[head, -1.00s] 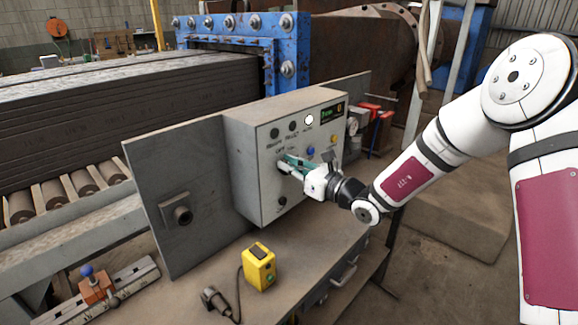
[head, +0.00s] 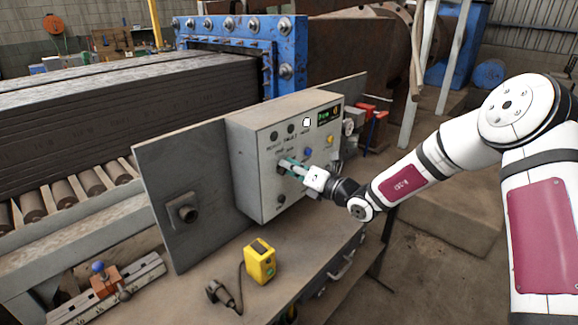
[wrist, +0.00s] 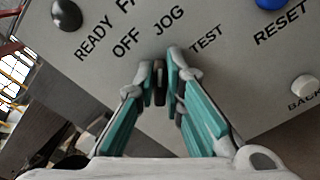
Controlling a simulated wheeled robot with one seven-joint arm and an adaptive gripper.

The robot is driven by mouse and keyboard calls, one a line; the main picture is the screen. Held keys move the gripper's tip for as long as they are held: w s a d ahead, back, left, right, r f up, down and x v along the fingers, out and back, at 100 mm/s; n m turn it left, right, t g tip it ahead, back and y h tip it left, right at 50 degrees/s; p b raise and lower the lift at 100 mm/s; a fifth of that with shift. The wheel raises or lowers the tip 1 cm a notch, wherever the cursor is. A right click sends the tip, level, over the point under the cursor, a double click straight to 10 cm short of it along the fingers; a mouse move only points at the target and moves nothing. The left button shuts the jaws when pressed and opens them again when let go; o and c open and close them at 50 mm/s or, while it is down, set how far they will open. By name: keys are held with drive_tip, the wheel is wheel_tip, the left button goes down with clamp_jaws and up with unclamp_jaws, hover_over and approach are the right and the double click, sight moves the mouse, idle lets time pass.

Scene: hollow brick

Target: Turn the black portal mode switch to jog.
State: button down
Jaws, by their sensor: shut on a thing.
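The black portal mode switch (wrist: 159,82) is a narrow upright knob on the grey control panel (head: 264,180). In the wrist view its labels OFF, JOG and TEST fan out above it. The knob's visible edge points up, roughly toward JOG; its exact angle is partly hidden by the fingers. My gripper (wrist: 161,75) is shut on the knob, one teal finger on each side. In the head view my gripper (head: 285,167) reaches the panel from the right and covers the switch.
A blue RESET button (wrist: 270,3) and a white button (wrist: 304,88) sit right of the switch. A white lamp (head: 306,122) glows beside a green-lit display (head: 328,115). A yellow box (head: 260,262) and a black corded plug (head: 219,292) lie on the bench below.

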drive_tip(key=shift+m, duration=0.3)
drive_tip(key=shift+w, duration=0.1)
drive_tip(key=c, duration=1.7)
unclamp_jaws()
drive_tip(key=shift+d, duration=0.1)
drive_tip(key=v, duration=1.2)
